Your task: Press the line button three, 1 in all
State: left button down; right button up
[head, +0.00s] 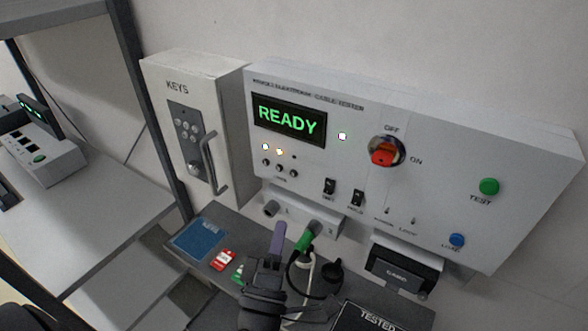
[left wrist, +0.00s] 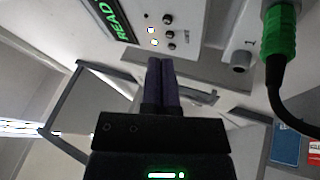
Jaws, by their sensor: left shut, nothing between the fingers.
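Line button three (head: 293,173) is the rightmost of the small dark buttons on the white tester panel (head: 440,150), under the READY display (head: 290,118). The lamp above it (head: 294,157) is dark; the other two lamps in that row are lit. The left wrist view also shows the third button (left wrist: 167,19) at the top of its row. My left gripper (head: 280,226) has its purple fingers shut and empty, below the button row and apart from it. Its fingertips (left wrist: 161,62) point towards the button row in the left wrist view. My right gripper is not in view.
A green-ended cable plug (head: 305,236) stands beside my left gripper, with its cable close by. A keys box (head: 185,125) with a handle is left of the panel. Red and blue cards lie on the shelf. A small printer (head: 400,272) is at right.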

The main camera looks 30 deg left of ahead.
aim_at(293, 174)
pick_arm(q)
jog(key=a+r+n+y, duration=0.1)
jog(key=n+y, duration=0.1)
jog(key=s+a+r+n+y, duration=0.1)
jog(key=n+y, duration=0.1)
jog(key=s+a+r+n+y, duration=0.1)
jog(key=n+y, duration=0.1)
jog(key=shift+s+a+r+n+g+y, duration=0.1)
jog(key=shift+s+n+g+y, duration=0.05)
jog(key=shift+n+g+y, duration=0.2)
jog(key=w+b, duration=0.2)
jog(key=w, duration=0.7)
jog(key=shift+d, duration=0.35)
